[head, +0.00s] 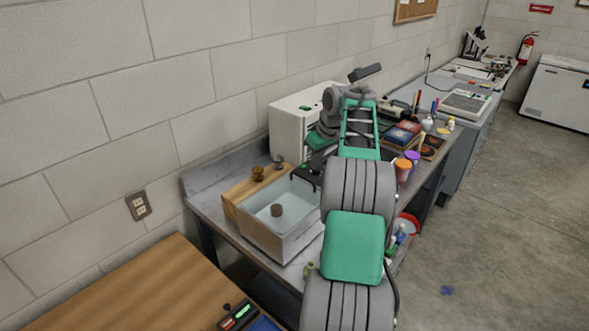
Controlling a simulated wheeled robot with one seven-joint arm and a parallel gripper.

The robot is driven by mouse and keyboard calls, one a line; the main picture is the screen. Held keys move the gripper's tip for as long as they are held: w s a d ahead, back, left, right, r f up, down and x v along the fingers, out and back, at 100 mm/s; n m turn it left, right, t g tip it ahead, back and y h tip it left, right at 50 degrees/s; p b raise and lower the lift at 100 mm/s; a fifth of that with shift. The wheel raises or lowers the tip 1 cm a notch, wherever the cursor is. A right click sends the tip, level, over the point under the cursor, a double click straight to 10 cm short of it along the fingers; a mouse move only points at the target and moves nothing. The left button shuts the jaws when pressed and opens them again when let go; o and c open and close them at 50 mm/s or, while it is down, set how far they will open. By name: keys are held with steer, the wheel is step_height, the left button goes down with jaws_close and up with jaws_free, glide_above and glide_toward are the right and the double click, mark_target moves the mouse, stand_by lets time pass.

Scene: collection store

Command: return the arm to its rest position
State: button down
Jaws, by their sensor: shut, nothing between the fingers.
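My arm reaches forward over the workbench from the bottom of the head view, with its grey and green links in front of part of the bench. It bends left and down at its far end. My gripper (309,178) shows as a small dark shape above the right rear edge of an open box. It is shut and I see nothing held in it. Its fingertips are small and partly hard to make out.
The open pale box (290,245) holds a small brown piece (276,210). A wooden block (243,190) with small knobs stands behind it. A white cabinet (290,128) is against the wall. Jars (403,170) and books (400,135) crowd the right. The floor (500,220) at right is mostly clear.

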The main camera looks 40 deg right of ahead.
steer(key=s+a+r+b, duration=0.1)
steer(key=s+a+r, duration=0.15)
steer(key=a, duration=1.15)
steer(key=s+a+r, duration=0.1)
steer(key=a+r, duration=0.3)
steer(key=a, duration=1)
steer(key=s+a+f, duration=0.4)
steer(key=s+a, duration=0.3)
steer(key=s, duration=0.1)
steer(key=s+a+f+b, duration=0.1)
steer(key=s+a+f, duration=0.4)
steer(key=s, duration=0.3)
steer(key=shift+s+a+f+y, duration=0.3)
steer(key=shift+s+a, duration=0.1)
steer(key=shift+a, duration=0.45)
